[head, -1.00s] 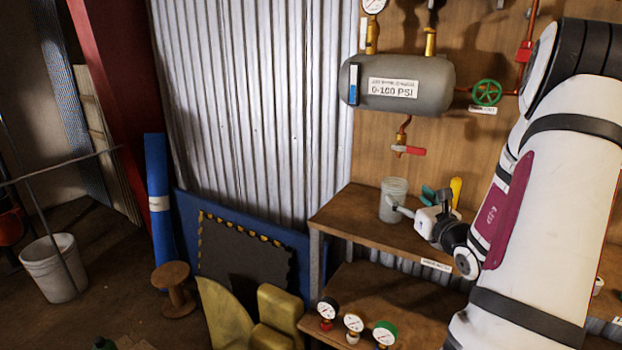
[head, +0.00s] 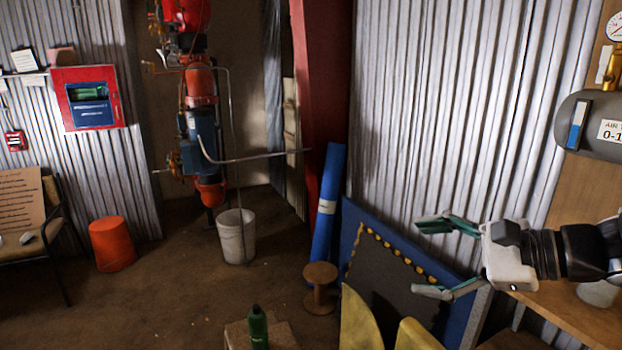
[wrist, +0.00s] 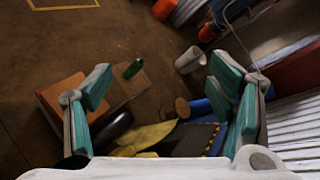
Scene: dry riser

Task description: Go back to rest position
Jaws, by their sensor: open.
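My gripper (head: 432,258) is at the right of the head view, pointing left in front of the corrugated metal wall. Its teal-padded fingers are spread wide with nothing between them. In the wrist view my gripper (wrist: 165,95) also shows open and empty, with the floor and several objects below it. A wooden shelf (head: 560,315) is at the lower right, just below and behind my wrist. A jar (head: 598,292) on it is partly hidden by my arm.
A grey tank (head: 585,125) hangs at the right edge. A blue board (head: 352,222), a blue roll (head: 326,200) and a wooden spool (head: 320,285) stand near the wall. A white bucket (head: 236,238), an orange bucket (head: 111,245) and a green bottle (head: 257,328) are farther left. Floor between is clear.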

